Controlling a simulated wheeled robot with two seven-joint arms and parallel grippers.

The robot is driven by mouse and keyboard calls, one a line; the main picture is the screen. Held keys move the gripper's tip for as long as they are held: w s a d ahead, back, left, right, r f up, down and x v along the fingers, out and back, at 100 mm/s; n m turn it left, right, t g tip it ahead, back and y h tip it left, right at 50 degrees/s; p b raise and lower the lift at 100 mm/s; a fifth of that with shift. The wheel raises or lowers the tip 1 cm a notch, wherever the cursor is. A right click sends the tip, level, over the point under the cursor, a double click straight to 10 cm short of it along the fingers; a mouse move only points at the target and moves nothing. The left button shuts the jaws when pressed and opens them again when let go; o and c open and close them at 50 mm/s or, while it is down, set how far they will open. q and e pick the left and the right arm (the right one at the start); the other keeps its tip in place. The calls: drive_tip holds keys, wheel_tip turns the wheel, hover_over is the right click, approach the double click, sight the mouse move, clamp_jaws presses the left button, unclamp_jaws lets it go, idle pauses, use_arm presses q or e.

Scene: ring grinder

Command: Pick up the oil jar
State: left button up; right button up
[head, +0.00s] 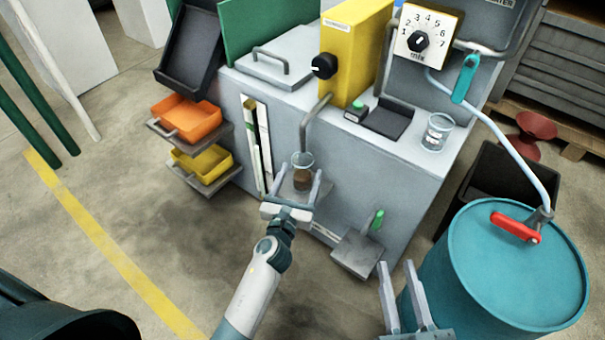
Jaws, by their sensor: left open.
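A clear glass jar (302,174) with dark brown contents stands on a small shelf on the front of the grey machine, below a bent metal spout. My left gripper (299,183) is open, with its fingers on either side of this jar; I cannot tell whether they touch it. A second clear glass jar (437,132) with a label stands on the machine's top at the right. I cannot tell from labels which is the oil jar. My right gripper (396,265) is open and empty, beside the teal drum at the lower right.
The grey machine (400,185) carries a yellow box (352,50) and a numbered dial (420,40). Orange (185,118) and yellow (203,160) bins sit at its left. A teal drum (515,265) with a red-handled tap stands at right.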

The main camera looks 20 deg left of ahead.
use_arm(q)
drive_tip(key=w, duration=0.3)
drive_tip(key=shift+w+a+r, duration=0.1)
drive_tip(key=shift+w+a, duration=0.05)
drive_tip(key=shift+a, duration=0.05)
drive_tip(key=shift+w, duration=0.25)
use_arm(e)
drive_tip(key=shift+r, duration=0.25)
use_arm(q)
drive_tip(key=shift+c, duration=0.2)
drive_tip(key=c, duration=1.3)
drive_tip(key=shift+o, duration=0.2)
drive_tip(key=shift+r, duration=0.1)
use_arm(e)
drive_tip(key=shift+f, duration=0.1)
